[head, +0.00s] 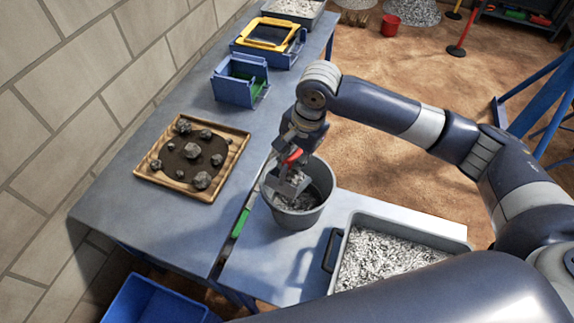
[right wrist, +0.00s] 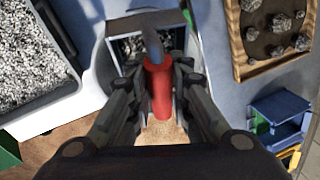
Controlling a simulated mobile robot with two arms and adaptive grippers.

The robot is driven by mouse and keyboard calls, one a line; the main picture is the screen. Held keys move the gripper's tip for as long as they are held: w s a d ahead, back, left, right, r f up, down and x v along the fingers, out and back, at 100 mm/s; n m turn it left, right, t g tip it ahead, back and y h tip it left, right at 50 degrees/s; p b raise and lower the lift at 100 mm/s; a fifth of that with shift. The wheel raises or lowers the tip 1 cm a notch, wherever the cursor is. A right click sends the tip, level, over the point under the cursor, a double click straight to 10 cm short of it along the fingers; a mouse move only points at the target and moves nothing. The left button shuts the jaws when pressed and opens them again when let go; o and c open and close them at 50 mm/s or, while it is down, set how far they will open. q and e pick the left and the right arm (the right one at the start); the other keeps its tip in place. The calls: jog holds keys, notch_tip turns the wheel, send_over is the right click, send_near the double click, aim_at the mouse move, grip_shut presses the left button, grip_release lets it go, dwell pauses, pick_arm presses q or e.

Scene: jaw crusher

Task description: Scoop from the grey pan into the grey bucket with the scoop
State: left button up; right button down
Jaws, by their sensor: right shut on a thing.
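My right gripper (head: 294,154) is shut on the red handle of the scoop (head: 290,184), above the grey bucket (head: 299,218). The right wrist view also shows the red handle (right wrist: 160,92) between the fingers, with the square metal scoop head beyond it. Grey gravel shows within the scoop head's outline; I cannot tell whether it lies in the scoop or below. The bucket stands upright with some grey material inside. The grey pan (head: 333,262), full of pale gravel, lies at right of the bucket; it also shows in the right wrist view (right wrist: 62,98). My left gripper is out of view.
A wooden tray (head: 238,150) with several dark rocks lies left of the bucket. A blue box (head: 236,90) and a yellow-framed blue device (head: 268,35) stand farther back. A green-handled tool (head: 240,222) lies by the bucket. Bare table (head: 130,215) shows at the left.

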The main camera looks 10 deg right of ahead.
jog(key=shift+w+d+r+g+y, duration=0.1)
jog(key=shift+w+d+g+y, duration=0.55)
jog(key=shift+w+g+y, duration=0.05)
jog(key=shift+w+d+f+g+y, duration=0.2)
jog(key=shift+w+d+g+y, duration=0.25)
jog(key=shift+y, duration=0.05)
jog(key=shift+w+d+f+g+y, duration=0.15)
jog(key=shift+w+d+g+y, duration=0.3)
jog(key=shift+y, duration=0.05)
jog(key=shift+w+d+f+m+g+y, duration=0.15)
jog(key=shift+w+d+m+g+y, duration=0.15)
jog(key=shift+w+g+y, duration=0.1)
jog(key=shift+w+d+f+b, duration=0.1)
jog(key=shift+d+f+b, duration=0.05)
jog(key=shift+b, duration=0.3)
jog(key=shift+w+d+g+y+b, duration=0.3)
jog(key=shift+g+y+b, duration=0.05)
jog(key=shift+g+y, duration=0.15)
